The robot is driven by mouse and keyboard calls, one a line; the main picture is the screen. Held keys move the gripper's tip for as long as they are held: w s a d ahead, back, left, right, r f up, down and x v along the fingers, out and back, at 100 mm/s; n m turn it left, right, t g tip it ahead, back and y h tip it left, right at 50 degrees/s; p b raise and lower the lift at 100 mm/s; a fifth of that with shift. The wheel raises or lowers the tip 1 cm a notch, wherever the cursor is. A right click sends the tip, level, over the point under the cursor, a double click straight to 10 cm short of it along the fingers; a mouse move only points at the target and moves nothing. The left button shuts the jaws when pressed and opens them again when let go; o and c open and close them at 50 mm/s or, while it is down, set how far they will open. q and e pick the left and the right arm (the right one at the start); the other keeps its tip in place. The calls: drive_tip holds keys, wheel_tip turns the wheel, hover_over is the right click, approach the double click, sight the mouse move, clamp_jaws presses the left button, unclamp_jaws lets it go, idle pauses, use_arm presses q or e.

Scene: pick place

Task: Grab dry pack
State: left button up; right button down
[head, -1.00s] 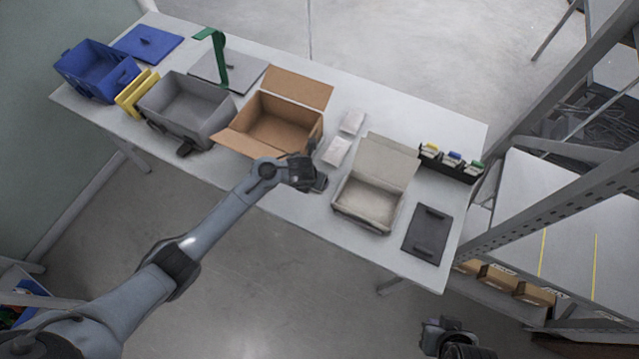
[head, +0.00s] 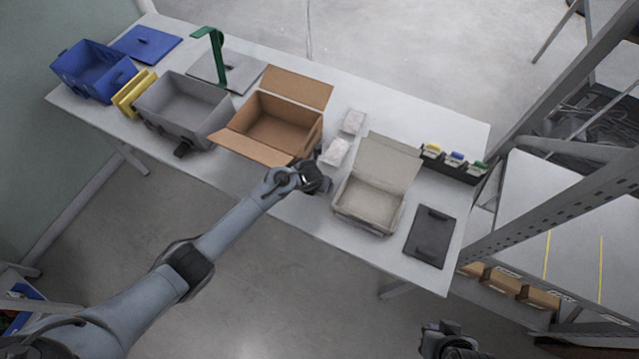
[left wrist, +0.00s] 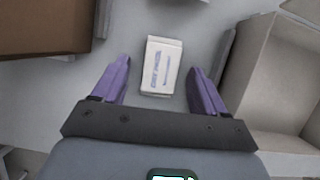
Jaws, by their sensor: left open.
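Two small white packs lie on the table between the brown cardboard box and the beige box. The nearer pack (head: 335,152) also shows in the left wrist view (left wrist: 161,66), with blurred purple lettering on its top. The farther pack (head: 353,122) lies behind it. My left gripper (head: 322,172) is just in front of the nearer pack. In the left wrist view its two purple fingers (left wrist: 158,85) are apart, with the pack ahead and between them, not gripped. My right gripper (head: 448,340) is at the bottom edge, away from the table; its fingers are not clear.
The open brown cardboard box (head: 279,126) stands left of the packs and the open beige box (head: 370,202) right of them. A dark grey lid (head: 430,237), a grey bin (head: 181,112) and a blue bin (head: 92,72) are also on the table.

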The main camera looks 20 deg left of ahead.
use_arm(q)
drive_tip(key=shift+c, duration=0.3)
drive_tip(key=c, duration=1.1)
drive_tip(key=shift+o, duration=0.2)
drive_tip(key=shift+r, duration=0.1)
